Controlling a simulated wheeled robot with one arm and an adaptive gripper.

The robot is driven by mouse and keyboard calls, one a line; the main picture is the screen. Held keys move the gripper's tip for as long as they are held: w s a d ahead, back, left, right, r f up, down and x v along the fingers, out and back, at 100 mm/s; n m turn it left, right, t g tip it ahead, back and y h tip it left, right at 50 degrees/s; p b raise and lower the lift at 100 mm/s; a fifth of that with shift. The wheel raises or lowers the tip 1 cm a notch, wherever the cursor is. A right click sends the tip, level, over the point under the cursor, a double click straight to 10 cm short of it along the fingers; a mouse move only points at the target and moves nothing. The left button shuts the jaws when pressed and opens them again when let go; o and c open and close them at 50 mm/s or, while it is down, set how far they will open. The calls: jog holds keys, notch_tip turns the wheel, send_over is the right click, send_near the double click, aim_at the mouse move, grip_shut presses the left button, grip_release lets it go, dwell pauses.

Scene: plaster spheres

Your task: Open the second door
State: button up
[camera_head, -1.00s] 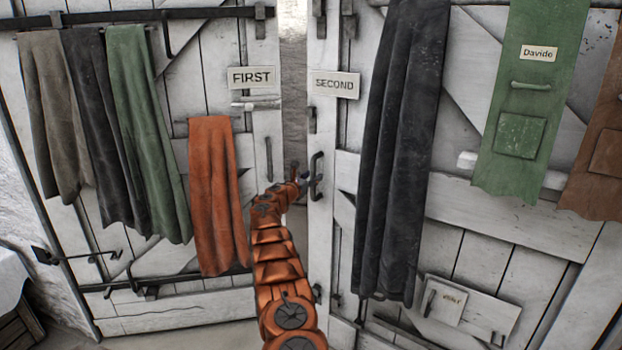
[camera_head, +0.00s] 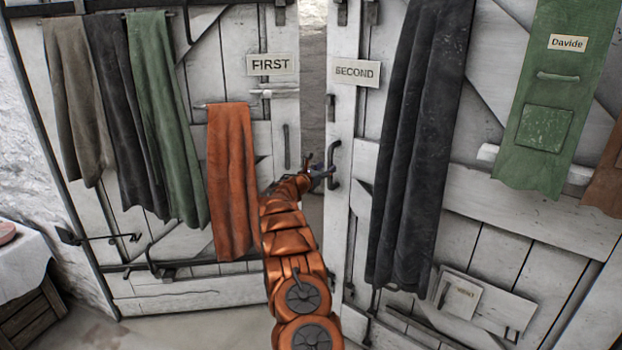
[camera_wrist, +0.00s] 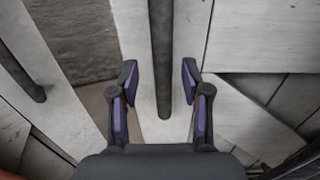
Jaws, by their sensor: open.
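The second door (camera_head: 342,230) is white planked wood with a "SECOND" sign (camera_head: 357,72) near its left edge. Its dark vertical handle (camera_head: 334,165) is on that same edge. My gripper (camera_head: 318,175), at the end of my orange arm, is close to the handle at about its height. In the wrist view the two purple-padded fingers of my gripper (camera_wrist: 158,82) are apart, one on each side of the dark handle bar (camera_wrist: 162,60), with gaps between pads and bar. The bar's lower end shows between the fingers. Whether the bar lies between them in depth I cannot tell.
The white first door (camera_head: 288,210) with its "FIRST" sign (camera_head: 272,64) stands at left, hung with cloths, including an orange one (camera_head: 230,180). A narrow gap (camera_head: 312,100) between the doors shows stone. A dark cloth (camera_head: 415,150) hangs on the second door.

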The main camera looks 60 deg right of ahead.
jog(key=a, duration=0.8)
jog(key=shift+w+a, duration=0.25)
jog(key=shift+a, duration=0.05)
